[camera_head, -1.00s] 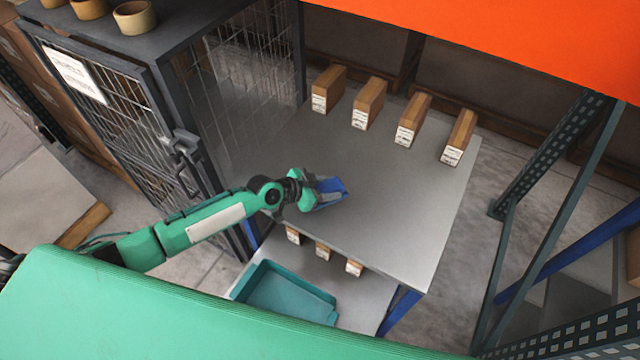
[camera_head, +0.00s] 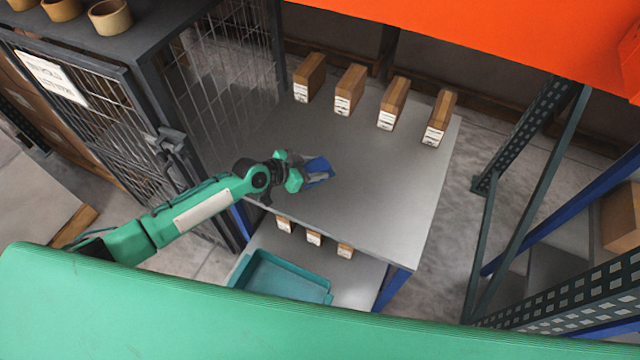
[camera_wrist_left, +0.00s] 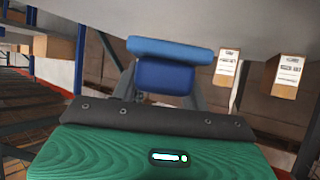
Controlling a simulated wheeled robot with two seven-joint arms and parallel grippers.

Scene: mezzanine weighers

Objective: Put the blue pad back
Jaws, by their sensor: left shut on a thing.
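The blue pad (camera_head: 319,168) is in my left gripper (camera_head: 305,172), over the front left part of the grey table top (camera_head: 370,190) in the head view. In the left wrist view the blue pad (camera_wrist_left: 168,65) sits between the fingers, with a lighter blue upper part and a darker lower part. The left gripper (camera_wrist_left: 165,90) is shut on it. I cannot tell whether the pad touches the table. My right gripper is not in view.
Several wooden blocks with white labels (camera_head: 349,90) stand along the table's back edge. A lower shelf (camera_head: 350,290) holds smaller blocks (camera_head: 314,238) and a teal tray (camera_head: 280,276). A mesh cage (camera_head: 110,100) stands left; rack posts (camera_head: 530,130) stand right. The table's middle is clear.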

